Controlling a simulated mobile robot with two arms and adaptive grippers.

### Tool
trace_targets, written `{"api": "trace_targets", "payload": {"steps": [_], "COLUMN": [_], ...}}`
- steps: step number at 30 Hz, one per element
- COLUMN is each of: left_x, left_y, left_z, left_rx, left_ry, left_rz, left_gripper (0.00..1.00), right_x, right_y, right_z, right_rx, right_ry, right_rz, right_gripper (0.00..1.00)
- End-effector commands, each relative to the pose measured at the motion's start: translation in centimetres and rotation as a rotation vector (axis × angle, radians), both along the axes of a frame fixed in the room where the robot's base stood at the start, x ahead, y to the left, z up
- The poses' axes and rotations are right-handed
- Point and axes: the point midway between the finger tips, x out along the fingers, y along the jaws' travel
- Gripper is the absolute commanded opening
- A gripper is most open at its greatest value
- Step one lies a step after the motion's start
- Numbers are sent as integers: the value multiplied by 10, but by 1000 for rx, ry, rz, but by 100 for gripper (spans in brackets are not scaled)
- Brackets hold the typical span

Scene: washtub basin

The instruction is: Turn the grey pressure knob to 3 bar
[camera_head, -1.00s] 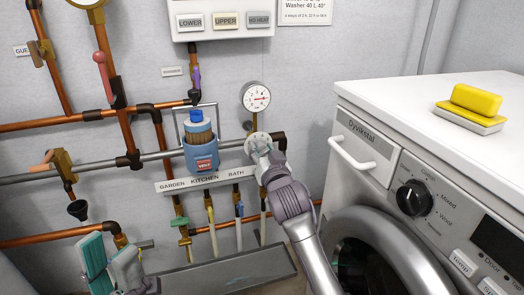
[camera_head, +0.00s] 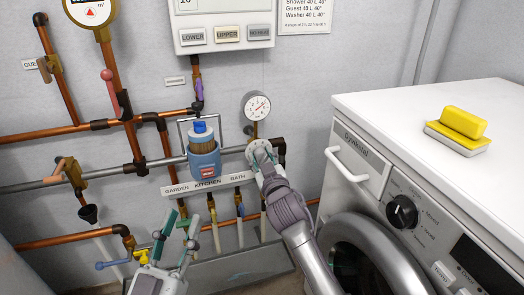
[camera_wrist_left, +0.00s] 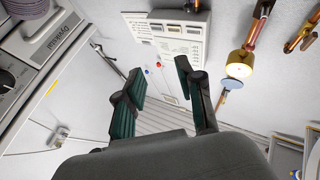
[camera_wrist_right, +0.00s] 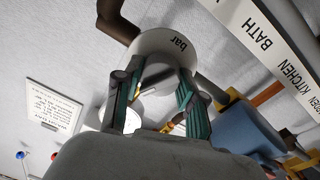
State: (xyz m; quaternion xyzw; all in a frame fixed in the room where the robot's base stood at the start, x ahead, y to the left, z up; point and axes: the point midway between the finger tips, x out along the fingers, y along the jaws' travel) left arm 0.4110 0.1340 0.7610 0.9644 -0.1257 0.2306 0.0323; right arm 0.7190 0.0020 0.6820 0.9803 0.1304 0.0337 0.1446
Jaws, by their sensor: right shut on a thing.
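The grey pressure knob (camera_wrist_right: 158,76) sits on a round pale plate (camera_wrist_right: 150,42) marked "bar" in the right wrist view. My right gripper (camera_wrist_right: 155,98) is shut on the knob, one finger on each side. In the head view my right gripper (camera_head: 261,156) covers most of the knob. The dial's numbers cannot be read. A round white gauge (camera_head: 257,106) with a red needle stands just above; the needle points up and right. My left gripper (camera_head: 172,236) is open and empty at lower centre-left; its parted fingers (camera_wrist_left: 160,92) show in the left wrist view.
A blue filter housing (camera_head: 204,160) hangs on the grey pipe left of the knob. A label strip (camera_head: 209,185) and several small valves lie below. The washing machine (camera_head: 425,105) stands at right with a yellow sponge (camera_head: 465,122) on top.

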Motion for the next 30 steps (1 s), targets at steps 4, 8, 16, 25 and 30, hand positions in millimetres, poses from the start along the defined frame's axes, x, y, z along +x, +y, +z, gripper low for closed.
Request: {"api": "trace_targets", "payload": {"steps": [4, 8, 16, 25, 30], "left_x": [13, 15, 8, -4, -8], "left_y": [3, 6, 15, 21, 24], "left_z": [-34, -63, -109, -136, -144], "left_rx": [64, 108, 171, 209, 221], "left_ry": [231, 396, 650, 809, 856], "left_rz": [15, 23, 38, 47, 50], "left_gripper": [38, 38, 38, 38, 38], "right_x": [0, 0, 0, 0, 0], "right_y": [0, 0, 0, 1, 1], "right_z": [2, 1, 0, -2, -2], "right_rx": [-138, -255, -490, -685, -753], "right_ry": [-41, -81, -158, -222, -243], "right_rz": [-1, 1, -1, 1, 1], "right_gripper": [5, 5, 5, 5, 5]}}
